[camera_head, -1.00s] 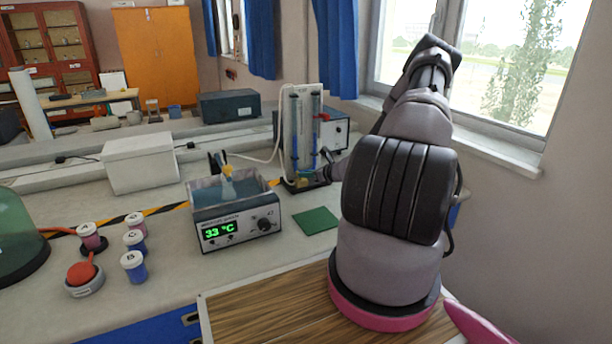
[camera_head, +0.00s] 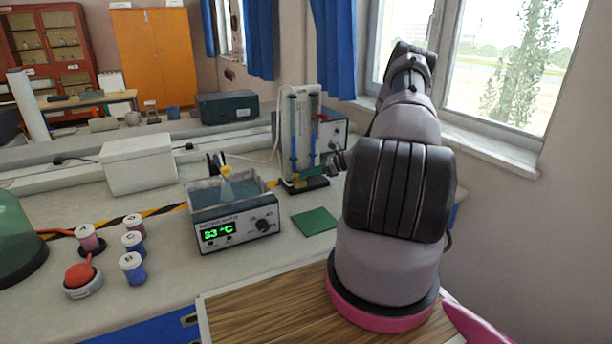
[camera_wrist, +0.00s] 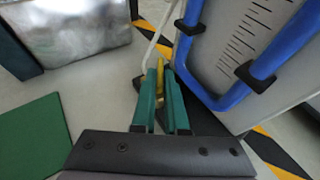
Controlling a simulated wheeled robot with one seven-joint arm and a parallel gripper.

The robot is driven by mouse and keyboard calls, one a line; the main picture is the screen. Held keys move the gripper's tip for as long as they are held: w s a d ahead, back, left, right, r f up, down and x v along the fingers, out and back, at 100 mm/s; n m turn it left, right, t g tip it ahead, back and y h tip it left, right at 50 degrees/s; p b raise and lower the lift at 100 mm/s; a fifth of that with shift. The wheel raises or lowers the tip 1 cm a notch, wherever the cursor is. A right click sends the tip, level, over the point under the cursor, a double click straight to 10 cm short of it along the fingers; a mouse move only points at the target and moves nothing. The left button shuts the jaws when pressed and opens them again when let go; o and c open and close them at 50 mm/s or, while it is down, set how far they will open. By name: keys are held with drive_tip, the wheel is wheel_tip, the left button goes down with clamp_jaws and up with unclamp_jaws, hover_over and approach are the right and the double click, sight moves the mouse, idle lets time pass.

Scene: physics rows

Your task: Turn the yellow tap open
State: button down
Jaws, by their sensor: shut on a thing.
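The yellow tap (camera_wrist: 160,68) is a small bar low beside the blue-tubed apparatus in the wrist view. It also shows as a small yellow patch at the apparatus foot in the head view (camera_head: 297,181). My gripper (camera_wrist: 160,76) has two teal fingers, shut on the tap with the yellow bar between their tips. In the head view my gripper (camera_head: 316,173) reaches in from the right, low against the apparatus. The fingers hide part of the tap, and I cannot tell how far it is turned.
The apparatus, a scaled panel with blue tubes (camera_wrist: 232,90), stands close on the right. A water bath (camera_head: 235,210) with a flask stands to the left. A green mat (camera_head: 314,221) lies in front. A white box (camera_head: 137,163) stands farther left.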

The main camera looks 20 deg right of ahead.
drive_tip(key=n+g, duration=0.1)
drive_tip(key=g, duration=0.1)
drive_tip(key=w+n+g+y, duration=0.1)
drive_tip(key=n+g, duration=0.1)
drive_tip(key=n+g+y, duration=0.1)
drive_tip(key=n, duration=0.1)
drive_tip(key=shift+w+d+g, duration=0.2)
drive_tip(key=shift+d+g, duration=0.05)
drive_tip(key=shift+g, duration=0.15)
drive_tip(key=shift+n, duration=0.4)
drive_tip(key=c, duration=0.9)
unclamp_jaws()
drive_tip(key=shift+r, duration=0.1)
drive_tip(key=shift+c, duration=0.2)
